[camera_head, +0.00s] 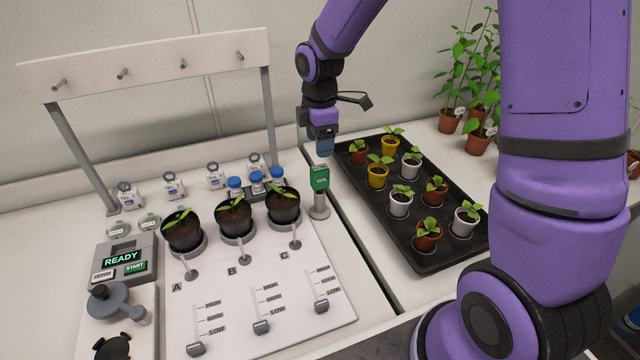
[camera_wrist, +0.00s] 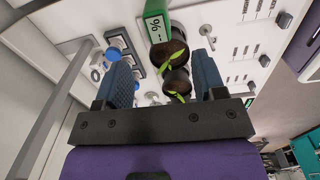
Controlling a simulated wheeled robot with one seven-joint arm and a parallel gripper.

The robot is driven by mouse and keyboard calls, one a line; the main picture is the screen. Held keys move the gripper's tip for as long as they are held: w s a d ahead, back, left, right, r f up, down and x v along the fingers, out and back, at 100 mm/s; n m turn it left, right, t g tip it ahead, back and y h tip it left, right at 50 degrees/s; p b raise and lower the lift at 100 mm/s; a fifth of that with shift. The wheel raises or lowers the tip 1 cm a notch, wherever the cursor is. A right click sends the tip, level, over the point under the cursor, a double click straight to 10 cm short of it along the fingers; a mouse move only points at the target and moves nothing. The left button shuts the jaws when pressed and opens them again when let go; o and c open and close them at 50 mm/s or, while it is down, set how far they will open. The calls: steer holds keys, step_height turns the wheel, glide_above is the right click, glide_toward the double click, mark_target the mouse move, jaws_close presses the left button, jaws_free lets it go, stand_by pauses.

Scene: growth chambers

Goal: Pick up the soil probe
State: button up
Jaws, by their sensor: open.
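The soil probe (camera_head: 320,180) has a green head with white lettering. It stands upright in a grey holder (camera_head: 319,206) at the right edge of the white panel, beside pot C. In the wrist view the green head (camera_wrist: 157,25) shows at the top, just beyond the gap between my fingers. My gripper (camera_head: 325,148) is open and points down, close above the probe head. The two blue fingers of my gripper (camera_wrist: 161,68) are spread wide with nothing held between them. The lower part of the probe is hidden in its holder.
Three black pots with seedlings (camera_head: 234,215) stand left of the probe. Blue-capped bottles (camera_head: 256,182) are behind them. A black tray (camera_head: 377,220) of several small potted plants lies to the right. A peg rack (camera_head: 150,63) rises at the back left.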

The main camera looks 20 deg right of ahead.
mark_target(320, 178)
steer(key=shift+w+a+f+n, duration=0.1)
steer(key=shift+w+f+n, duration=0.05)
steer(key=shift+f, duration=0.3)
steer(key=shift+w+a+f+n, duration=0.1)
steer(key=shift+w+f+n, duration=0.05)
steer(key=shift+f, duration=0.25)
step_height(320, 178, down, 4)
steer(key=shift+f, duration=0.25)
steer(key=shift+d+f, duration=0.15)
steer(key=shift+f, duration=1.35)
steer(key=shift+d+f, duration=0.15)
steer(key=shift+f, duration=1.35)
steer(key=c, duration=1)
steer(key=shift+c, duration=0.2)
steer(key=shift+r, duration=0.15)
